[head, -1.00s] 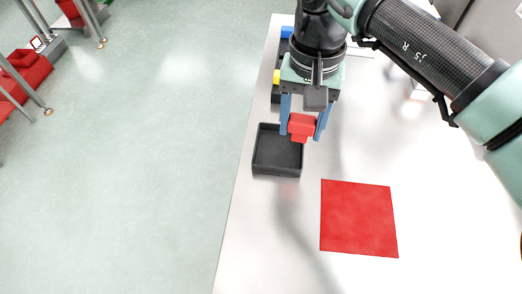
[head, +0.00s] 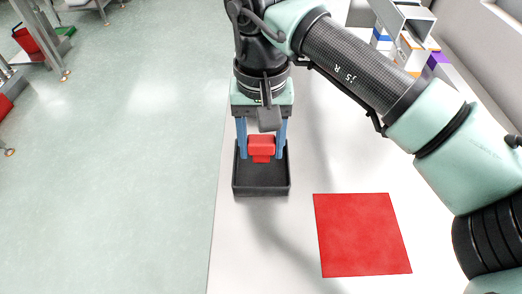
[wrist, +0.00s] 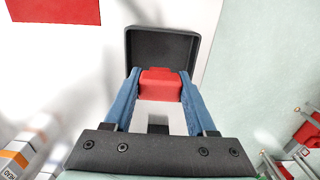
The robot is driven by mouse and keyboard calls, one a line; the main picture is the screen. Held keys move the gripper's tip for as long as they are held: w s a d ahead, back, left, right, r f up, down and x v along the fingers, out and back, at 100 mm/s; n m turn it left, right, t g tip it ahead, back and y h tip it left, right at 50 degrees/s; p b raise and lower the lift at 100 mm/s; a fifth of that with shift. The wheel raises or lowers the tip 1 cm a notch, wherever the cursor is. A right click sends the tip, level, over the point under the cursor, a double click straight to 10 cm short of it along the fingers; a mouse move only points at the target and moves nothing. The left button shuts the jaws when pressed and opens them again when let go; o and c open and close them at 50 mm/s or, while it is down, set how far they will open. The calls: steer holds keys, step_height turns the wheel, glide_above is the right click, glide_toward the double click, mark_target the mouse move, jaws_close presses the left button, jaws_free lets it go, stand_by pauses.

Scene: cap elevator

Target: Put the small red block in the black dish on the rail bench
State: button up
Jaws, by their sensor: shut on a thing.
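The small red block (head: 261,146) is gripped between the two blue fingers of my gripper (head: 262,150). In the wrist view the block (wrist: 160,84) sits between the fingertips (wrist: 160,82). The black dish (head: 262,192) is a square, low-walled tray on the pale bench. In the head view the block appears over the back part of the dish. In the wrist view the dish (wrist: 163,46) lies beyond the fingertips, and its near edge is hidden by the block and fingers. I cannot tell the exact height of the block above the dish floor.
A flat red square (head: 362,235) lies on the bench (head: 300,278) right of the dish. Several boxes and a grey metal piece (head: 405,20) stand at the back right. The bench's left edge runs close to the dish, with open floor (head: 110,180) beyond.

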mark_target(261, 138)
steer(key=shift+f, duration=1.1)
steer(key=shift+f, duration=0.1)
steer(key=shift+f+b, duration=0.15)
steer(key=shift+b, duration=0.15)
steer(key=o, duration=1.1)
steer(key=shift+c, duration=0.2)
steer(key=shift+r, duration=0.2)
steer(key=r+p, duration=0.1)
steer(key=r, duration=1.1)
steer(key=shift+w, duration=0.2)
